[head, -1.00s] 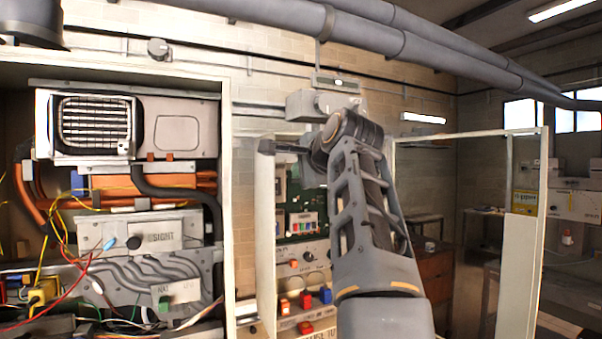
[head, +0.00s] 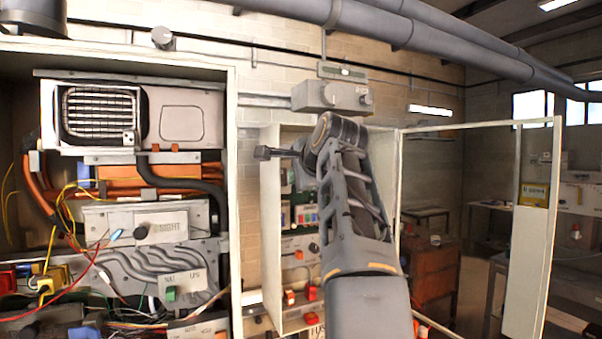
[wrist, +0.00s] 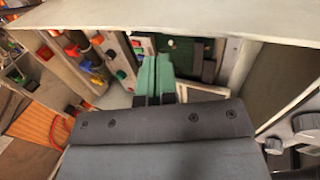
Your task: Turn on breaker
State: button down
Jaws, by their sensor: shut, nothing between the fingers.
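No part is clearly marked as the breaker, so I cannot tell which one it is. The middle cabinet (head: 268,200) stands open and holds panels with red switches (head: 311,292) low inside and a row of small coloured parts (head: 306,214) above. My gripper (head: 260,153) is at the cabinet's upper left front edge in the head view, pointing left. In the wrist view its green-padded fingers (wrist: 154,78) are together and empty, with the cabinet's panels behind them. Red, blue and yellow parts (wrist: 73,50) show to their left. My arm hides part of the cabinet's inside.
A large open cabinet (head: 236,190) with a grilled unit (head: 97,115), pipes and loose wires stands at the left. The middle cabinet's door (head: 532,240) is swung open at the right. A grey box (head: 330,96) is on the wall above.

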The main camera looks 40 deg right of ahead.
aim_at(282, 177)
jog(key=r+p+x, duration=0.1)
jog(key=p+x, duration=0.1)
jog(key=x, duration=0.7)
jog(key=shift+w, duration=0.45)
jog(key=shift+d, duration=0.1)
